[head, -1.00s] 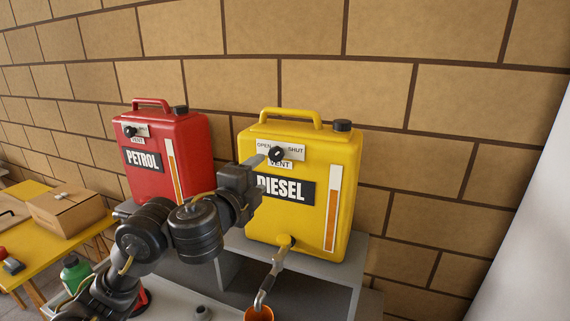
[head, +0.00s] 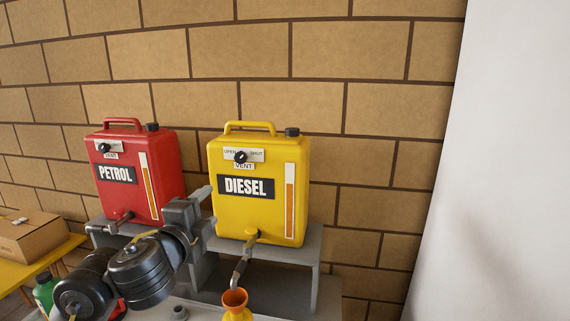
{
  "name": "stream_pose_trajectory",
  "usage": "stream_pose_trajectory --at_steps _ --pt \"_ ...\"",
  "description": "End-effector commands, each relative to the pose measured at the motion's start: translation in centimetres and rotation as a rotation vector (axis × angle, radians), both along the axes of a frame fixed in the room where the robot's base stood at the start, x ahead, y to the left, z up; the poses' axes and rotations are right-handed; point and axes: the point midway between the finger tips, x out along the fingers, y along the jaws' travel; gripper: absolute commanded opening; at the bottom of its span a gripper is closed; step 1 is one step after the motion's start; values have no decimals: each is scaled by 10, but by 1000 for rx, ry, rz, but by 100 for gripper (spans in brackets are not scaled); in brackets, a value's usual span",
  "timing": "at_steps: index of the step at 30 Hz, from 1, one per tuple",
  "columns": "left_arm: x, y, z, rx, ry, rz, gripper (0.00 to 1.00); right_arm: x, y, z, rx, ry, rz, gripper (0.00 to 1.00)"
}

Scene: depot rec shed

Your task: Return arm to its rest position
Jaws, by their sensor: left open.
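My left arm comes in from the lower left. Its gripper (head: 205,206) is open and empty, in front of the gap between the two fuel cans and close to the lower left of the yellow DIESEL can (head: 285,165). I cannot tell whether it touches the can. The DIESEL can's vent knob (head: 240,156) sits on a plate marked OPEN and SHUT, clear of the gripper. My right gripper is not in view.
A red PETROL can (head: 165,170) stands left of the yellow one on a grey stand (head: 318,245). An orange funnel (head: 235,299) is under the diesel spout (head: 238,272). A cardboard box (head: 32,242) and green bottle (head: 44,290) are at left.

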Motion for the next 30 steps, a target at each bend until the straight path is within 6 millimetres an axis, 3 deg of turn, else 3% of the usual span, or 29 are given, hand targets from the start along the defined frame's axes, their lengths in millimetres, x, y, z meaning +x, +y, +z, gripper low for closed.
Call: stream_pose_trajectory --at_steps 11,17,20,24,27,30 --pt "-16 4 -85 -206 197 47 58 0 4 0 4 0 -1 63" --pt "-45 12 -161 -396 384 131 58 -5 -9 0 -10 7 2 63" --pt "-75 21 -217 -530 527 217 58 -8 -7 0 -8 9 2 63" --pt "-138 37 -299 -727 747 399 58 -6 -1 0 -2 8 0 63" --pt "-182 48 -340 -832 865 526 58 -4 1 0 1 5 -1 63" --pt "-221 57 -369 -907 953 639 58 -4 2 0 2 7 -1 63"
